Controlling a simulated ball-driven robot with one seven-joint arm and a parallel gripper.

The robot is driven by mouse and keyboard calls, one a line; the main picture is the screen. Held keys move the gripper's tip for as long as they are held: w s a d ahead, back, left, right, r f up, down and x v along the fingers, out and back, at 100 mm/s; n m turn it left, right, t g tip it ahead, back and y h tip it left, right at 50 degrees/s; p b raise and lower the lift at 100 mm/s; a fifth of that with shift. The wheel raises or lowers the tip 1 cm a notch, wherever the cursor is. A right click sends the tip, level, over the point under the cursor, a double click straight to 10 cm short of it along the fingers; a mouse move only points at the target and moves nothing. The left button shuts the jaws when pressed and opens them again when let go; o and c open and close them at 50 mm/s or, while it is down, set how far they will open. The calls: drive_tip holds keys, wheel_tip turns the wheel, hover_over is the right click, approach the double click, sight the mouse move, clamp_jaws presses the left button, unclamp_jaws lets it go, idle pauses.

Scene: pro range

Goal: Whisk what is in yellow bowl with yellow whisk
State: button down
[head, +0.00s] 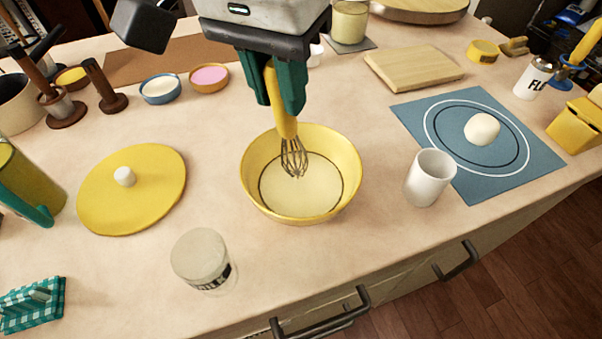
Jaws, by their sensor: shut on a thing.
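The yellow bowl (255,190) stands upright on the counter in the middle of the head view. A pale cream mixture (310,190) lies in it. My gripper (283,98) is above the back of the bowl, shut on the yellow handle of the yellow whisk (285,120). The whisk hangs nearly upright, with its wire end (294,160) down inside the bowl. I cannot tell for sure whether the wires touch the mixture. The upper part of the handle is partly hidden by the fingers.
A yellow lid (130,200) lies left of the bowl. A jar (200,262) stands in front left, a white cup (430,178) to the right. A blue mat (425,110) with a dough ball (481,129) is farther right. Small bowls (160,90) stand behind left. The counter beside the bowl is clear.

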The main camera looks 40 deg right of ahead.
drive_tip(key=shift+s+d+r+p, duration=0.15)
drive_tip(key=shift+r+p, duration=0.5)
drive_tip(key=shift+r, duration=0.35)
drive_tip(key=shift+s+d+r+p, duration=0.15)
drive_tip(key=shift+r+p, duration=0.45)
drive_tip(key=shift+r, duration=0.4)
drive_tip(key=shift+r+p, duration=1.9)
drive_tip(key=shift+r, duration=0.65)
drive_tip(key=shift+f, duration=0.1)
drive_tip(key=s+b, duration=0.1)
drive_tip(key=s, duration=1.1)
drive_tip(key=shift+a, duration=0.1)
